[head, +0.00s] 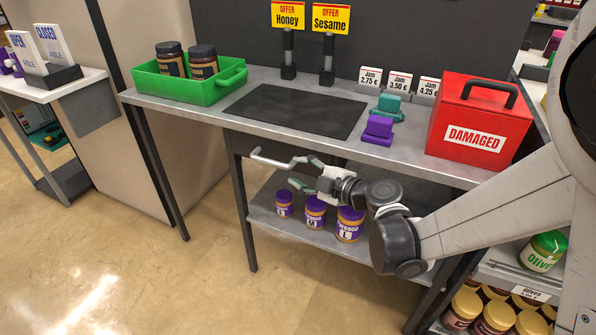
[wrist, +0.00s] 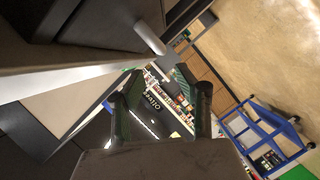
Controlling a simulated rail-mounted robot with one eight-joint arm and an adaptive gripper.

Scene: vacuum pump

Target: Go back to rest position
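My gripper (head: 308,175) is in front of the metal table, just below its front edge and close to the pale drawer handle (head: 283,160). In the wrist view my gripper (wrist: 158,92) has its two dark green fingers spread apart, with nothing held between them. The handle's end (wrist: 150,38) shows just beyond the fingers in that view; I cannot tell whether they touch it. My arm reaches in from the right in the head view.
The table (head: 210,112) carries a green crate (head: 182,88) with two jars, a red DAMAGED box (head: 475,120), and purple (head: 378,130) and teal (head: 387,107) items. Purple-lidded jars (head: 315,210) stand on the shelf below. A blue cart (wrist: 262,135) shows in the wrist view. Front-left floor is clear.

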